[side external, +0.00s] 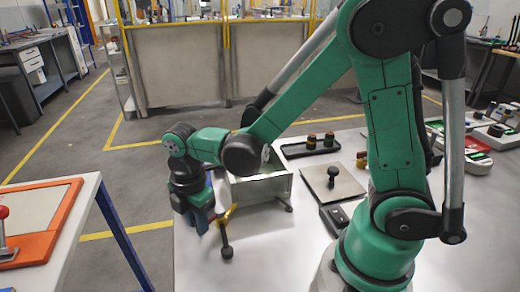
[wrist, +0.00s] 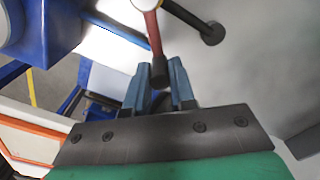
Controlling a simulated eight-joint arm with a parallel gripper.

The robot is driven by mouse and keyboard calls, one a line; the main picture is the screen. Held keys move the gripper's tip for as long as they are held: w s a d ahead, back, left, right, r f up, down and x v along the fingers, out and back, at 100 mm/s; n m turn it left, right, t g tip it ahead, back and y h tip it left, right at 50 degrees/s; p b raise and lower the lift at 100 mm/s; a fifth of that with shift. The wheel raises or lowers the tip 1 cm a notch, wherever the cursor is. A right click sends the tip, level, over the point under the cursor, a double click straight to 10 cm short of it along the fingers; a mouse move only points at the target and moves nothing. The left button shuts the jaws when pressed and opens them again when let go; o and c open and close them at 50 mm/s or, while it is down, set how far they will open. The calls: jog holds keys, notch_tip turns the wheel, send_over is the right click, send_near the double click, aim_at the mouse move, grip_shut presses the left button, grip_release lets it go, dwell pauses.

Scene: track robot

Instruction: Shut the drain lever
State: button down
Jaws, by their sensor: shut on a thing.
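The drain lever (wrist: 153,35) shows in the wrist view as a red bar with a dark end. That dark end sits between the two blue fingers of my gripper (wrist: 159,82), which are shut on it. In the side external view my gripper (side external: 204,222) is low at the table's left edge, beside a yellow fitting (side external: 228,214) in front of a metal box (side external: 262,186). The gripper and arm hide most of the lever there. A dark rod with a round knob (side external: 226,252) stands out toward the camera; the knob also shows in the wrist view (wrist: 212,33).
A black tray (side external: 309,148) with knobs and a square plate (side external: 333,184) with an upright black knob lie right of the box. A dark device (side external: 336,218) lies nearer my base. A separate table with an orange-framed board (side external: 38,222) stands left, across a gap.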

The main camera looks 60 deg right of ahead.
jog(key=w+m, duration=0.1)
jog(key=m, duration=0.2)
jog(key=shift+w+d+m, duration=0.25)
jog(key=shift+w+m, duration=0.05)
jog(key=shift+w, duration=0.1)
jog(key=shift+w+d+m, duration=0.3)
jog(key=shift+w+m, duration=0.1)
jog(key=shift+m, duration=0.65)
jog(key=shift+w+d+m, duration=0.3)
jog(key=shift+w+m, duration=0.1)
jog(key=shift+m, duration=0.65)
jog(key=c, duration=0.7)
grip_release()
notch_tip(320, 180, up, 6)
jog(key=shift+f, duration=0.2)
